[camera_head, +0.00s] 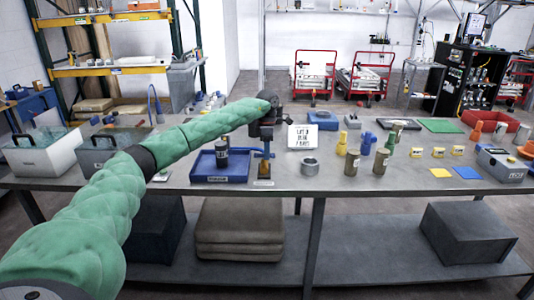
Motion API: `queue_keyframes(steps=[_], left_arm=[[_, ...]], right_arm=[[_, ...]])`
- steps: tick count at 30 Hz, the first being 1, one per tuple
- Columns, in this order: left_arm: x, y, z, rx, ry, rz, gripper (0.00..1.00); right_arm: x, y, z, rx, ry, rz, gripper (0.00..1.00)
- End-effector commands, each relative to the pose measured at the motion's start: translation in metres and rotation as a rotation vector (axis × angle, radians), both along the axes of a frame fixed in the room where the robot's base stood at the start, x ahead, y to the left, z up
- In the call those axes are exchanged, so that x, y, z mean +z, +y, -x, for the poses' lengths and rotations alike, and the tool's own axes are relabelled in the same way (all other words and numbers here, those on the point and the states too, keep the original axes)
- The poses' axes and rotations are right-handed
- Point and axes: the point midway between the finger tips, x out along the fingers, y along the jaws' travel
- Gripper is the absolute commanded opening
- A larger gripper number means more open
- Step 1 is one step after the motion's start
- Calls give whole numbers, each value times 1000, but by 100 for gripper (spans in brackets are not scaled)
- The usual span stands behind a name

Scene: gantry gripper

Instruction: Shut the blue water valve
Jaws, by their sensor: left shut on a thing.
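The blue water valve (264,155) stands upright near the front edge of the grey table, with a small label plate at its foot. My left arm, in a green sleeve, reaches in from the left. My left gripper (266,133) is over the top of the valve and is shut on its upper part. The gripper hides most of the handle, so I cannot tell how the handle is turned. My right gripper is not in view.
A blue tray (220,167) with a dark jar (222,152) lies left of the valve. A white sign (303,137) and a grey ring (309,165) are to its right. Several bottles and fittings stand farther right. The grey table (340,181) is bare along its front middle.

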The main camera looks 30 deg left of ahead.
Motion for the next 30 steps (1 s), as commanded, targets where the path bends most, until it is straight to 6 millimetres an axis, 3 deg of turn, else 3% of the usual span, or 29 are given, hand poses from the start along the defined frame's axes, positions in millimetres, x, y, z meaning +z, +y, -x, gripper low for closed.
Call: queue_keyframes(steps=[7,8,11,22,30], left_arm=[[1,1,0,1,-1,-1,0],[1,1,0,1,-1,-1,17],[1,1,0,1,-1,-1,36],[4,1,-1,1,-1,0,36],[40,5,-8,1,-3,1,36]], right_arm=[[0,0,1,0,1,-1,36],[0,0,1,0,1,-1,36],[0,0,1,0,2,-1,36],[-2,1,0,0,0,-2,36],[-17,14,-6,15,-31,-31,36]])
